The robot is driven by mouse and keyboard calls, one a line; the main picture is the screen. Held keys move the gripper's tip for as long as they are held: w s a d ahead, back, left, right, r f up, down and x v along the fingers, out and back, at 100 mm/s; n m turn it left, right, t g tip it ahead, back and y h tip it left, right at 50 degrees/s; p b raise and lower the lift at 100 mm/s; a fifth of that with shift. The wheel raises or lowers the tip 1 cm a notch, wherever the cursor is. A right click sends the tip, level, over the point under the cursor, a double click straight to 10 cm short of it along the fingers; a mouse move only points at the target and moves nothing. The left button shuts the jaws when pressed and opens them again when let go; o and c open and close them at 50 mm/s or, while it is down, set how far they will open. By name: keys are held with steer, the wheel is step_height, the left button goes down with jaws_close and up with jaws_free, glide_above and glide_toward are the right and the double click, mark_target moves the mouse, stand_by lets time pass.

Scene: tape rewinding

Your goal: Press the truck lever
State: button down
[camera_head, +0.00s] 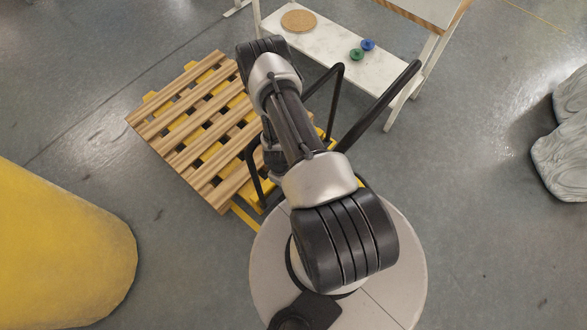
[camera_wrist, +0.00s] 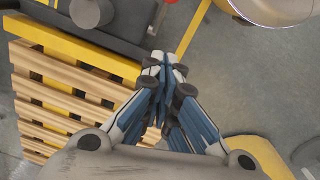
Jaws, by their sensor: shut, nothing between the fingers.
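The truck is a yellow and black pallet truck. Its black handle bar (camera_head: 382,103) rises to the right of my arm in the head view, and its yellow fork (camera_head: 244,216) runs under a wooden pallet (camera_head: 185,130). In the wrist view, its dark body (camera_wrist: 120,28) is at the upper left. My gripper (camera_wrist: 163,62) is shut and empty, with its tips beside the right end of that dark body. My arm hides the gripper in the head view.
A white table (camera_head: 330,48) at the back holds a round cork mat (camera_head: 298,20), a green spool (camera_head: 356,54) and a blue spool (camera_head: 368,45). A large yellow rounded object (camera_head: 60,245) stands at the left. Grey wrapped objects (camera_head: 562,150) are at the right. Floor between is clear.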

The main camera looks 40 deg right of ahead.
steer(key=s+d+f+b, duration=0.1)
steer(key=s+f+b, duration=0.2)
steer(key=f, duration=0.7)
steer(key=shift+s+d+f, duration=0.3)
steer(key=shift+s+f, duration=0.05)
steer(key=shift+s, duration=0.25)
